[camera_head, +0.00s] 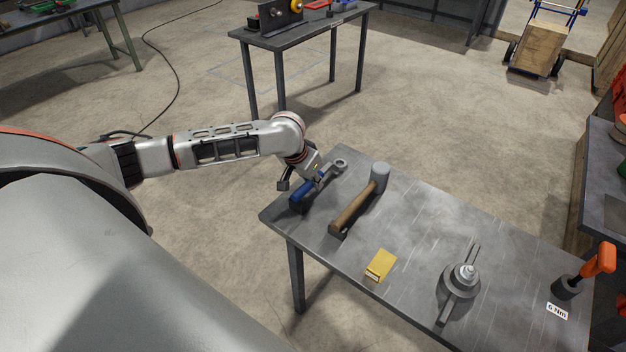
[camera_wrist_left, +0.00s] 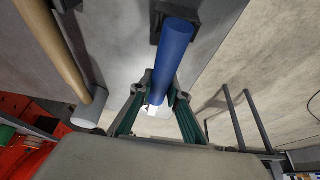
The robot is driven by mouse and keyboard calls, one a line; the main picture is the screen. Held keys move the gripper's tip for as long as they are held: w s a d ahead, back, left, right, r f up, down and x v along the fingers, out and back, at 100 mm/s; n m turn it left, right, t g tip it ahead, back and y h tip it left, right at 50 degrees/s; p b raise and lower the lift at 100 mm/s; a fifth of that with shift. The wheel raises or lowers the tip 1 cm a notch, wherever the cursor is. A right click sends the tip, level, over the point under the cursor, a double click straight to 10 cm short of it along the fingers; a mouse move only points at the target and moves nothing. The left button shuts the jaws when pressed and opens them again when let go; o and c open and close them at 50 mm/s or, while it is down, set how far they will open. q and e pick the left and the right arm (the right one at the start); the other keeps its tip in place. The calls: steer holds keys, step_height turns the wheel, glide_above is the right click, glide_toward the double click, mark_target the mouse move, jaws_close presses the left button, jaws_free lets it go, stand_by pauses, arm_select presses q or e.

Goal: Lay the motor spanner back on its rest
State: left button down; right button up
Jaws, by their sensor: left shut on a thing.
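The motor spanner has a blue handle (camera_head: 301,191) and a grey ring head (camera_head: 341,165). It lies along the left end of the grey workbench (camera_head: 415,240). My left gripper (camera_head: 318,178) is shut on it between handle and head. In the left wrist view the blue handle (camera_wrist_left: 173,55) runs away from the fingers (camera_wrist_left: 159,103). A black rest block (camera_head: 297,205) is at the handle's end; it also shows in the left wrist view (camera_wrist_left: 157,28). I cannot tell whether the handle touches the block. My right gripper is out of view.
A wooden-handled hammer (camera_head: 355,208) lies close to the right of the spanner. A yellow box (camera_head: 381,265), a round metal part with bars (camera_head: 460,281) and an orange-handled tool (camera_head: 598,262) stand farther right. Bare bench top lies between them.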

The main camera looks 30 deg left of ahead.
arm_select(q)
steer(key=shift+f, duration=0.65)
steer(key=c, duration=1.8)
jaws_free()
steer(key=shift+c, duration=0.2)
steer(key=shift+v, duration=4)
